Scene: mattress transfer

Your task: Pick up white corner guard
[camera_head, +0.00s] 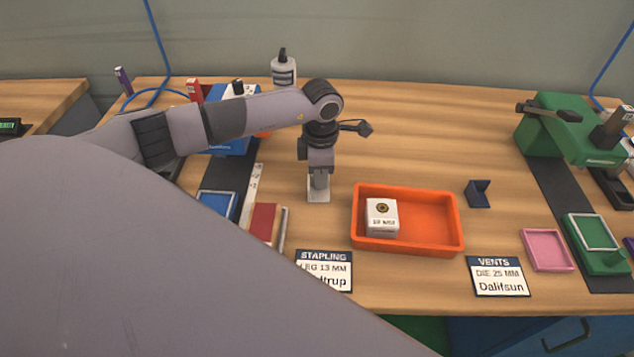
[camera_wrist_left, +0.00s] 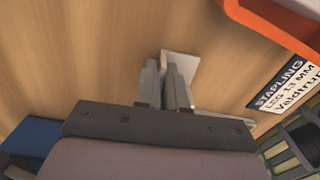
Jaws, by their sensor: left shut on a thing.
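The white corner guard (camera_head: 318,197) is at the tips of my left gripper (camera_head: 318,178), left of the orange tray. In the left wrist view the white corner guard (camera_wrist_left: 182,66) shows as a pale plate just beyond the fingers of my left gripper (camera_wrist_left: 170,80). The fingers are shut on it, and they hide part of it. The guard is at or just above the wooden table; I cannot tell whether it touches. My right gripper is not in view.
An orange tray (camera_head: 433,241) holds a white block (camera_head: 382,220). A dark blue corner piece (camera_head: 478,194) stands right of it. Signs marked STAPLING (camera_head: 324,270) and VENTS (camera_head: 498,276) lie at the front. A green press (camera_head: 570,130) is at right. The table behind the tray is clear.

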